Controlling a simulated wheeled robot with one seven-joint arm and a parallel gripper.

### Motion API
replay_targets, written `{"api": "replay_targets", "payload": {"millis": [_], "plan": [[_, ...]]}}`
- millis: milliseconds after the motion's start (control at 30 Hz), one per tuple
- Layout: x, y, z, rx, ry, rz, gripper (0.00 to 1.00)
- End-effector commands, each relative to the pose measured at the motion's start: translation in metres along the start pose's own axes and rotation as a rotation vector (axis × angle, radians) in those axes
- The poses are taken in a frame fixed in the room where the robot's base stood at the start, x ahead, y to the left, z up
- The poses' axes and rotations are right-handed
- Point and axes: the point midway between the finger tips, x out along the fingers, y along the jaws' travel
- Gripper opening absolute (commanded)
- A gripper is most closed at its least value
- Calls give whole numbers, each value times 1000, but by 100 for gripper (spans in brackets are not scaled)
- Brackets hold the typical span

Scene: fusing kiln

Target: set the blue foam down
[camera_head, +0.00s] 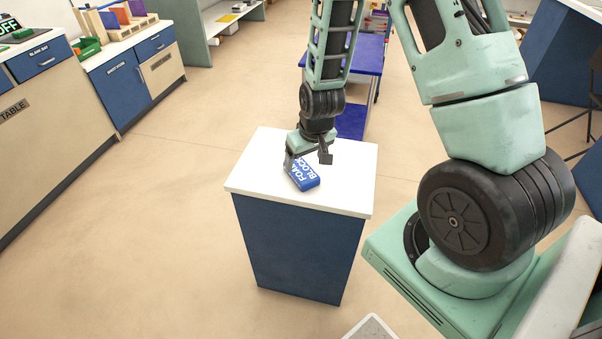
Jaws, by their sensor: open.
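The blue foam (305,178) is a small blue block with white lettering reading FOAM BLOCK. It lies on the white top of a small blue cabinet (347,199) in the middle of the view. My gripper (307,162) is open and points down, right over the block. One finger is at the block's left side and the other is near its upper right. Part of the block's far end is hidden behind the gripper. I cannot tell whether the fingers touch it.
The white top is otherwise clear around the block. A blue cart (368,55) stands behind the cabinet. Blue-fronted counters (122,88) run along the left, with panels and a green bin (87,46) on top. The tan floor (170,220) at left is open.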

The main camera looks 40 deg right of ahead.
Motion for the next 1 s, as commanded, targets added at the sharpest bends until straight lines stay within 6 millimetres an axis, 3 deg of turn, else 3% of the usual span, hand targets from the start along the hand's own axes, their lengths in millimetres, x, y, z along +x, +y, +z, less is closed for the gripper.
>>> {"api": "replay_targets", "payload": {"millis": [167, 500, 833, 867, 1000], "plan": [[9, 0, 0, 1, -1, 0, 80], [50, 1, -5, 0, -1, 0, 80], [55, 0, -5, 0, 0, 0, 80], [55, 0, -5, 0, 0, 0, 74], [55, 0, -5, 0, 0, 0, 36]]}}
